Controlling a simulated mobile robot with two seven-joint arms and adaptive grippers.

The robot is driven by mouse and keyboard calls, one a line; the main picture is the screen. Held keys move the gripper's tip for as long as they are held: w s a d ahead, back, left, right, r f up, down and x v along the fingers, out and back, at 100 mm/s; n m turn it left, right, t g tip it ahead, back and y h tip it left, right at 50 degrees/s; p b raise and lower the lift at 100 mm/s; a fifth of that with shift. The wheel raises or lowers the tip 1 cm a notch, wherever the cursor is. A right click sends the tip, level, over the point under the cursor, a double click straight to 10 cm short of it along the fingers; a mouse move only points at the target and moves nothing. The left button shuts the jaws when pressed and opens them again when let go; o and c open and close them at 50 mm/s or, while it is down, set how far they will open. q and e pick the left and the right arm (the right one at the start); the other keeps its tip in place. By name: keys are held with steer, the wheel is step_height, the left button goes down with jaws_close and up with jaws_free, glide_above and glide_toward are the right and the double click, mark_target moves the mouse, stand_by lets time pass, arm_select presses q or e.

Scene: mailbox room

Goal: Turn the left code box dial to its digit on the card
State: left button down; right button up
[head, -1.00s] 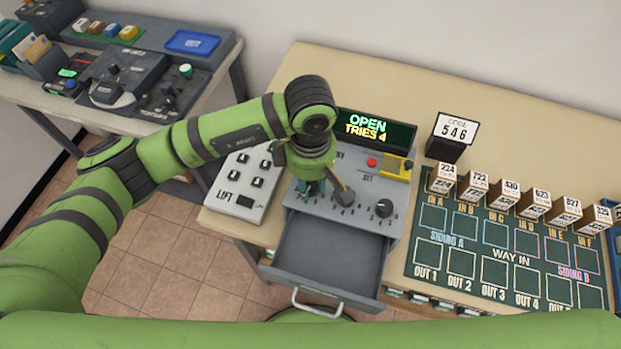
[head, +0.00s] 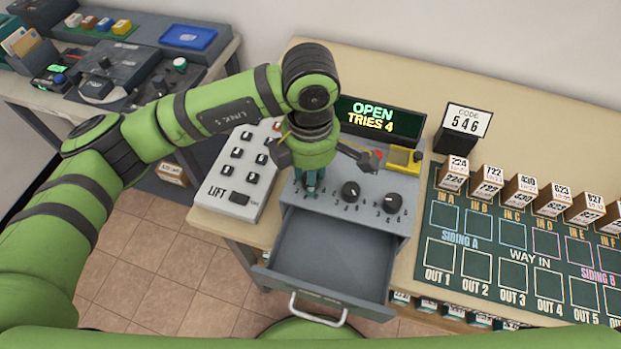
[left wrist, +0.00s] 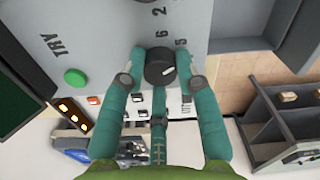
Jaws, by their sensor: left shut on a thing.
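The grey code box (head: 340,217) stands on the bench with its display (head: 378,118) reading OPEN, TRIES 4. The card (head: 467,120) reads CODE 546. My left gripper (head: 311,190) points down over the left dial, which it hides in the head view. In the left wrist view the dark left dial (left wrist: 160,67) sits between the fingertips of my left gripper (left wrist: 161,80), shut on it. Its white mark points to the upper right, roughly towards the 5. The middle dial (head: 350,192) and right dial (head: 391,203) are uncovered. My right gripper is out of view.
The grey drawer (head: 330,255) below the dials is open and looks empty. A LIFT panel (head: 238,175) stands close on the left. On the right, a green track board (head: 500,250) has several numbered boxes along its back edge.

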arm_select(q)
steer(key=shift+f+n+b, duration=0.1)
steer(key=shift+n+b, duration=0.6)
steer(key=shift+n, duration=0.2)
steer(key=c, duration=0.9)
jaws_free()
